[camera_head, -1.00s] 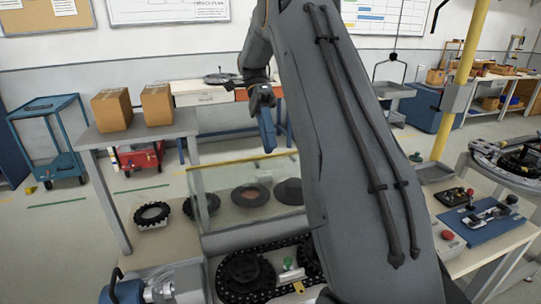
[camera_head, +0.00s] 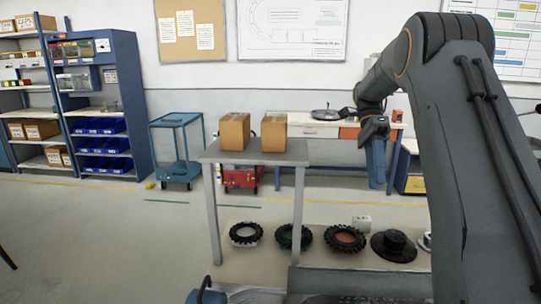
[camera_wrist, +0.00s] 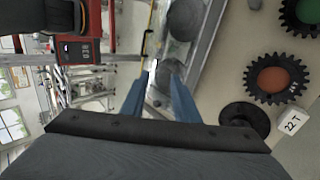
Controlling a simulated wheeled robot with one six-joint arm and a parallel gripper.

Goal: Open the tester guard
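In the wrist view, the tester guard appears as a clear panel (camera_wrist: 183,22) in a grey frame, with a yellow strip (camera_wrist: 151,25) along one edge. It lies beyond my fingertips, and I cannot tell its angle. In the head view, the guard cannot be made out; only a grey edge (camera_head: 360,284) shows at the bottom. My gripper (camera_head: 377,168) hangs with its blue fingers pointing down, left of my forearm. In the wrist view, the two blue fingers (camera_wrist: 158,82) stand apart with nothing between them.
Toothed rings (camera_head: 345,238) and a black hub (camera_head: 393,245) lie on a low tan surface. A grey table (camera_head: 215,156) carries two cardboard boxes (camera_head: 235,131). A blue cart (camera_head: 178,150) and shelves (camera_head: 100,110) stand at the back left.

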